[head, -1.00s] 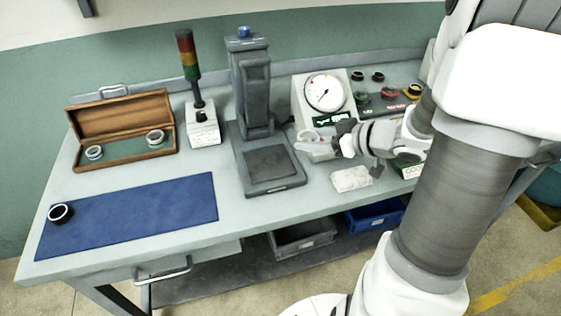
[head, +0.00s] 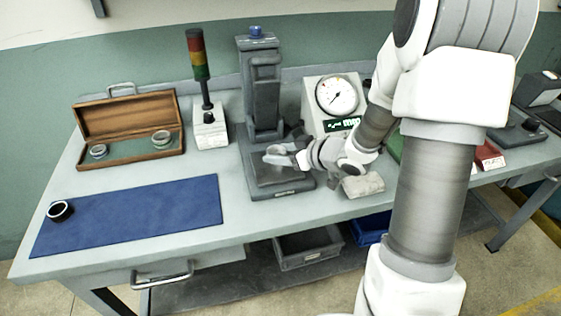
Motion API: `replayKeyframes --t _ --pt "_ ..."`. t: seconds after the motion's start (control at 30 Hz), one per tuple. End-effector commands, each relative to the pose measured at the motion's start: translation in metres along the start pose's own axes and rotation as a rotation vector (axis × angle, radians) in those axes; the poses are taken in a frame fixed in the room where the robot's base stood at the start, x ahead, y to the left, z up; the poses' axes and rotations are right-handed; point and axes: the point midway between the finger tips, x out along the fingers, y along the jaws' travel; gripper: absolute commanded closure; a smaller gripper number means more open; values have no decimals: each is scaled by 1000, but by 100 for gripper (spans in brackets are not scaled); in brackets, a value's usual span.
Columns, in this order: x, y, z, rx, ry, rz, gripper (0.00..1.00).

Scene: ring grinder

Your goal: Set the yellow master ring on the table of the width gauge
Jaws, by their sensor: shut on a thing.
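The width gauge is a dark stand with a column (head: 262,90) and a low table (head: 262,176) at its foot, in the middle of the bench. My gripper (head: 274,154) is over this table, reaching in from the right with its fingers pointing left. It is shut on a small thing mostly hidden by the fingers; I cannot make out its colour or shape. I cannot tell whether it touches the table. I see no clearly yellow ring now.
An open wooden case (head: 127,131) holds a ring near each end. A signal lamp (head: 207,115) stands left of the gauge, a dial unit (head: 335,97) right of it. A pale block (head: 362,186) lies near the front edge. A black ring (head: 59,210) sits on the blue mat (head: 150,214).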

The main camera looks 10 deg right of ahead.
Motion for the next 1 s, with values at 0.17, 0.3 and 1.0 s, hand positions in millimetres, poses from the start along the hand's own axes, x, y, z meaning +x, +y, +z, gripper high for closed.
replayKeyframes --t 0.17,0.3,1.0 --pt "10 0 19 2 0 -1 98" --pt "10 0 17 0 1 -1 98" --pt "9 0 18 0 0 -1 6"
